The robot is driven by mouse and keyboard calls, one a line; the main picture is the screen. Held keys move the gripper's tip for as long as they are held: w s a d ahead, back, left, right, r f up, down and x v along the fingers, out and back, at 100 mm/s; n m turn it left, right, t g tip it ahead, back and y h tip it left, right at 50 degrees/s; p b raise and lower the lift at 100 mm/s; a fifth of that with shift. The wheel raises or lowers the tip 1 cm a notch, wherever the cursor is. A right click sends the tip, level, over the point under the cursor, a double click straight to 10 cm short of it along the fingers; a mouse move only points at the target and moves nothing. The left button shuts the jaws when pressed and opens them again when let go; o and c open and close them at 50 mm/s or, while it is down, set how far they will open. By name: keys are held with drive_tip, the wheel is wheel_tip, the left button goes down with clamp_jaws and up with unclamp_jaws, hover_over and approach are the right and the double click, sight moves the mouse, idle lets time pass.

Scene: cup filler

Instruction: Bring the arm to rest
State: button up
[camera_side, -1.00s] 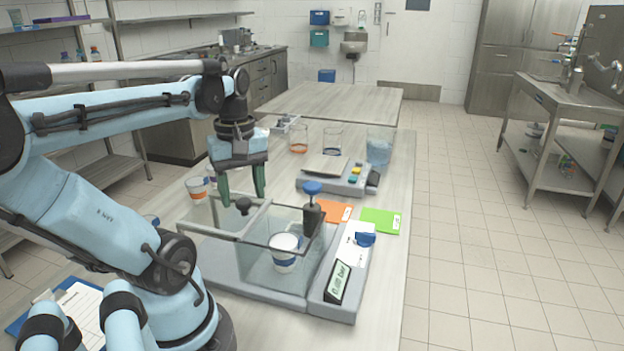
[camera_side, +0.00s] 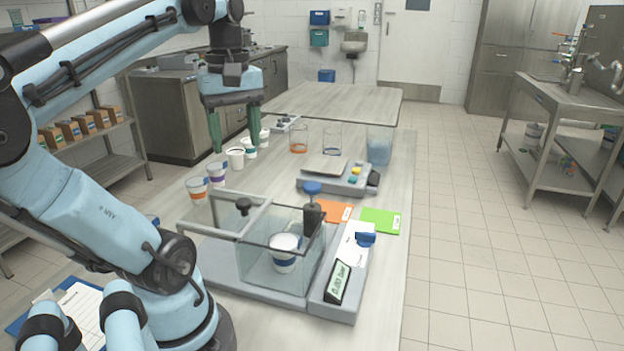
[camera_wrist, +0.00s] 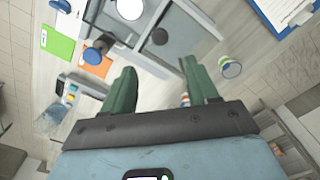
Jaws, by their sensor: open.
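My gripper (camera_side: 236,131) is open and empty, with its two green fingers spread and pointing down. In the side view it hangs in the air above the far left part of the table, over the row of cups. In the wrist view my gripper (camera_wrist: 160,92) also shows nothing between its fingers. A white cup with a blue band (camera_side: 285,252) stands inside the clear-walled box (camera_side: 262,268) on the grey machine, apart from my gripper. The box's lid frame (camera_side: 225,218) lies to the left.
Several cups (camera_side: 197,187) line the table's left edge. A scale (camera_side: 338,178), glass beakers (camera_side: 331,138), an orange card (camera_side: 336,211) and a green card (camera_side: 381,220) lie beyond the machine. A clipboard (camera_side: 77,310) is near my base. The air around my gripper is clear.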

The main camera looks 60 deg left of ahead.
drive_tip(key=shift+f, duration=0.1)
drive_tip(key=w+d+f+m+t, duration=0.1)
drive_tip(key=w+d+f+m, duration=0.2)
drive_tip(key=m, duration=0.1)
drive_tip(key=w+d+f+m+t, duration=0.2)
drive_tip(key=w+d+f+m, duration=0.1)
drive_tip(key=w+m, duration=0.1)
drive_tip(key=w+d+f+m+t+y, duration=0.1)
drive_tip(key=w+d+f+m, duration=0.2)
drive_tip(key=w+f+m, duration=0.1)
drive_tip(key=shift+d+m+t, duration=0.2)
drive_tip(key=shift+m+t, duration=0.2)
drive_tip(key=w+d+f+m+t+h, duration=0.1)
drive_tip(key=w+d+f+m+t, duration=0.1)
drive_tip(key=d+m, duration=0.3)
drive_tip(key=shift+d+f, duration=0.4)
drive_tip(key=shift+f, duration=0.15)
